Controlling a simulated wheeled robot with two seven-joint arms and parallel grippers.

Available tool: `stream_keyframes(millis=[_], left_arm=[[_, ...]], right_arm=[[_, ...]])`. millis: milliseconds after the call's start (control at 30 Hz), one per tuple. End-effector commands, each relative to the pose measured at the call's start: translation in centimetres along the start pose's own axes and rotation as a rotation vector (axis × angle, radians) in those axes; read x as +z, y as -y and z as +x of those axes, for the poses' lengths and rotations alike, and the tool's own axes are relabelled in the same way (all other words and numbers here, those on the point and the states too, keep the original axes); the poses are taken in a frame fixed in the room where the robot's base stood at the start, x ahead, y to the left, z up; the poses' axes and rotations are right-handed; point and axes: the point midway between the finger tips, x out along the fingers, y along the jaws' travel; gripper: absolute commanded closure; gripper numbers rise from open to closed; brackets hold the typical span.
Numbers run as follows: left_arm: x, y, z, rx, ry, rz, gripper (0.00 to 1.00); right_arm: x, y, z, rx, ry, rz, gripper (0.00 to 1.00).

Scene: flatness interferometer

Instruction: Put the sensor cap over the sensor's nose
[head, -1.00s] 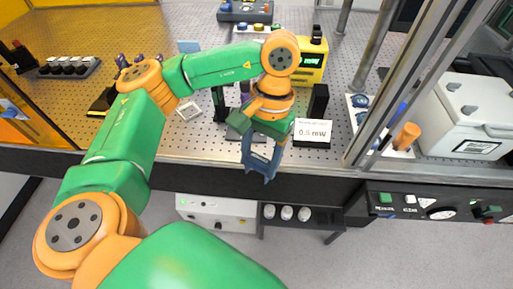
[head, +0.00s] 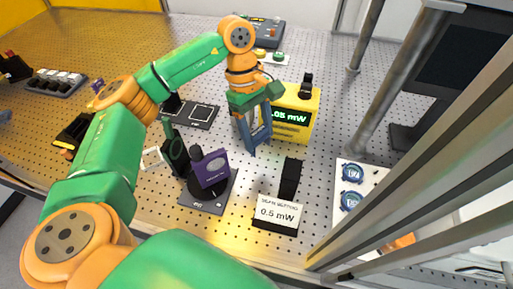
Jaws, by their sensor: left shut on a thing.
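My left gripper (head: 256,140) points down over the breadboard, in front of the yellow power meter (head: 296,120) with its lit mW readout. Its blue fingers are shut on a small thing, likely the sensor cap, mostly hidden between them. A purple square part (head: 212,168) stands on a dark plate with a round black base, left of and nearer than the gripper. A black upright block (head: 290,178) stands behind the white 0.5 mW sign (head: 278,213). I cannot tell for certain which part is the sensor's nose. My right gripper is out of view.
Metal frame bars (head: 400,150) slant across the right side. A white panel with blue round parts (head: 352,172) lies beside them. A dark tray of several white-topped pieces (head: 60,85) is at far left. Perforated breadboard (head: 335,105) is clear right of the meter.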

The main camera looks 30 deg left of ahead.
Motion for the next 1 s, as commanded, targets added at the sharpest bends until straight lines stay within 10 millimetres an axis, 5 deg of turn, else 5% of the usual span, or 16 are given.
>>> stream_keyframes(millis=[300, 600, 800, 1000], left_arm=[[-5.5, -3.7, -3.5, 0.254, -0.001, -0.981, 0.78], [-10.5, -5.2, -6.2, 0.452, -0.002, -1.757, 0.78], [-12.2, -5.4, -6.9, 0.517, -0.001, -2.016, 0.78], [-12.6, -5.3, -6.2, 0.523, -0.001, -2.042, 0.78]], right_arm=[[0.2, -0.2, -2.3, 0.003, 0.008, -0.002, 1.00], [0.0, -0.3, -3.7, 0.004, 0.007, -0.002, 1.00], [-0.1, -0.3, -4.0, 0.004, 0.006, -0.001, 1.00], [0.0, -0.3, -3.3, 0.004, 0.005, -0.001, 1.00]])
